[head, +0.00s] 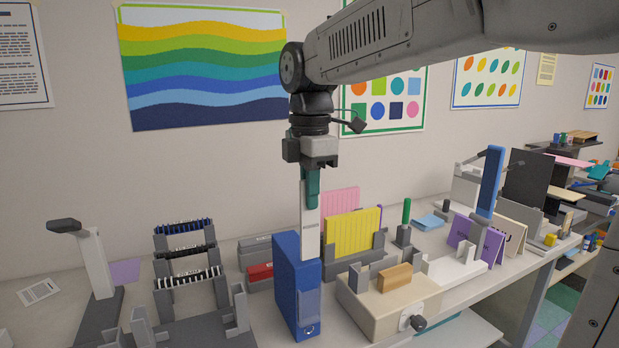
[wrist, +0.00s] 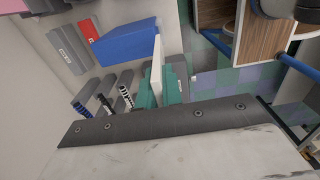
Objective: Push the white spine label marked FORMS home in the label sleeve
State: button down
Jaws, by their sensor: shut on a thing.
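My gripper (head: 312,190) has teal fingers and is shut on the white spine label (head: 310,237), which hangs upright below it. The label carries small dark print, too small to read. A blue binder (head: 288,270) stands upright on the bench with its spine forward. The label sleeve (head: 309,308) is a paler clear strip on that spine. The label's lower end is at the top of the spine, close above the sleeve; I cannot tell whether it has entered. In the wrist view the label (wrist: 156,55) juts from my gripper (wrist: 157,88), beside the blue binder (wrist: 125,42).
A cream block with a knob (head: 380,312) stands right of the binder. A yellow file (head: 352,235) in a grey holder is behind it. A grey rack (head: 187,262) with black combs and a red box (head: 260,276) are left. The bench front is close below.

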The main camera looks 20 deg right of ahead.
send_over(310, 258)
jog(key=shift+w+d+f, duration=0.1)
jog(key=shift+f, duration=1.4)
jog(key=shift+w+f, duration=0.1)
jog(key=shift+f, duration=4.8)
jog(key=c, duration=1.5)
grip_release()
notch_tip(310, 258, up, 8)
jog(key=shift+f, duration=0.1)
